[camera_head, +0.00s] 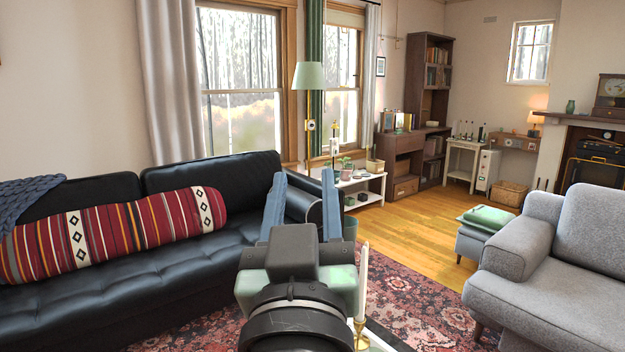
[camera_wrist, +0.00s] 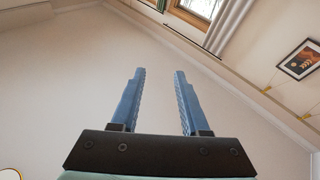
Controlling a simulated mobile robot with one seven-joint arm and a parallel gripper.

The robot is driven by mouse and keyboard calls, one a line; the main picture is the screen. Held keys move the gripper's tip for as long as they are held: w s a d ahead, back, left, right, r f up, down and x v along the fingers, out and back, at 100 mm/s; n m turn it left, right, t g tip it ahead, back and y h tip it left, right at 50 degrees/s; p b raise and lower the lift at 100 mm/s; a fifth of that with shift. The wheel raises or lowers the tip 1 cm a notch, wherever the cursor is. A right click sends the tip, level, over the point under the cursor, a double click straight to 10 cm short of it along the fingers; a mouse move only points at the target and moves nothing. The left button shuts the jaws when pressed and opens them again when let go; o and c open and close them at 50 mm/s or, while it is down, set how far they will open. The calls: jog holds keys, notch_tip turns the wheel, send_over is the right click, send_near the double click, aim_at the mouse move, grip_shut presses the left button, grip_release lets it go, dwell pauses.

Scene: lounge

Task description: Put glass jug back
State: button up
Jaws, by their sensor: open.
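I cannot make out a glass jug in either view. My gripper (camera_head: 304,178) points up and away from the camera in the head view, in front of the black sofa's right end. Its two blue fingers are apart with nothing between them. In the wrist view the open fingers (camera_wrist: 160,72) point at a bare wall and ceiling area. My wrist and arm hide part of a pale surface at the bottom of the head view, where a white candle (camera_head: 362,280) stands in a brass holder (camera_head: 360,334).
A black sofa (camera_head: 150,262) with a striped bolster (camera_head: 115,232) fills the left. A grey sofa (camera_head: 555,270) and a footstool (camera_head: 484,240) stand right. A low white shelf (camera_head: 370,196) with plants is behind. Patterned rug (camera_head: 425,310) and wood floor (camera_head: 420,235) lie between.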

jog(key=s+r+m+t, duration=0.1)
jog(key=s+r+t, duration=0.4)
jog(key=s+r, duration=0.5)
notch_tip(320, 180, up, 2)
jog(key=shift+s+d+r, duration=0.15)
jog(key=shift+s+d, duration=0.1)
jog(key=shift+d, duration=0.15)
jog(key=shift+r, duration=0.1)
notch_tip(320, 180, up, 17)
jog(key=p, duration=1.7)
